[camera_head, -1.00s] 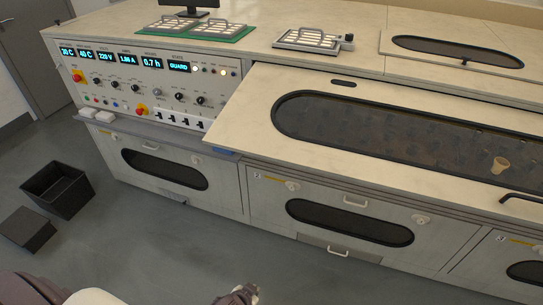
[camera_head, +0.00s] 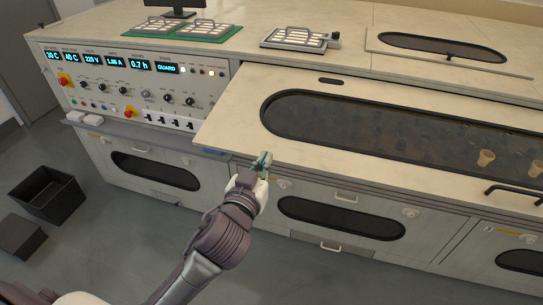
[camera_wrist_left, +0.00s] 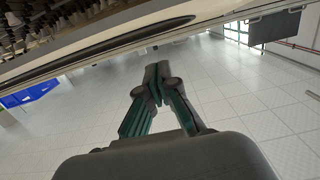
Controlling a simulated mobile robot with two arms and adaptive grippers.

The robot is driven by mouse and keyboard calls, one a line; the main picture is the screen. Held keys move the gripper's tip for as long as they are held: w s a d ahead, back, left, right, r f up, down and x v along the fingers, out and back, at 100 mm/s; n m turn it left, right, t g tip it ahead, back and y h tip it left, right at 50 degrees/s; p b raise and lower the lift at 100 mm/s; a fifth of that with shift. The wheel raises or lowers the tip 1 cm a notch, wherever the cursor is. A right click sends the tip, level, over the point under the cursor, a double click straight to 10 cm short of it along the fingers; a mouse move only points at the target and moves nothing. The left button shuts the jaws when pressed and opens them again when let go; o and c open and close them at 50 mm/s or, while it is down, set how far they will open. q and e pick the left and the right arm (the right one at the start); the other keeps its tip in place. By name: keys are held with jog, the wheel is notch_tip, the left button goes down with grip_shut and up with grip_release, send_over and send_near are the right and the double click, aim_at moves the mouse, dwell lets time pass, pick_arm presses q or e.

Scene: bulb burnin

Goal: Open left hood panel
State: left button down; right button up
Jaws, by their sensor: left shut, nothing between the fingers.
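The hood panel (camera_head: 229,120) is a large cream slab with a long dark oval window (camera_head: 350,122). It overhangs the front of the bench in the head view and looks lowered. A black bar handle (camera_head: 513,190) is on its front part at the far right. My left gripper (camera_head: 265,157) is shut and empty at the panel's front edge, left of the middle. Whether it touches the edge is unclear. In the left wrist view, the gripper (camera_wrist_left: 157,70) points toward the panel's edge (camera_wrist_left: 130,40), which runs across the top. My right gripper is out of view.
A control panel (camera_head: 130,95) with lit displays is at left. Cabinet doors (camera_head: 340,216) with handles are below the hood. Two black bins (camera_head: 47,196) (camera_head: 20,236) stand on the floor at left. Small tan cups (camera_head: 486,157) show through the window. Trays (camera_head: 300,37) sit on top.

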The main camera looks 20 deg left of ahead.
pick_arm(q)
jog(key=w+f+p, duration=0.1)
jog(key=w+f, duration=0.3)
jog(key=w, duration=0.1)
jog(key=shift+w+f, duration=0.2)
notch_tip(320, 180, down, 10)
jog(key=w+t+b, duration=0.2)
jog(key=b, duration=1.5)
jog(key=shift+w+r+t, duration=0.2)
jog(key=shift+t, duration=0.2)
jog(key=shift+a, duration=0.1)
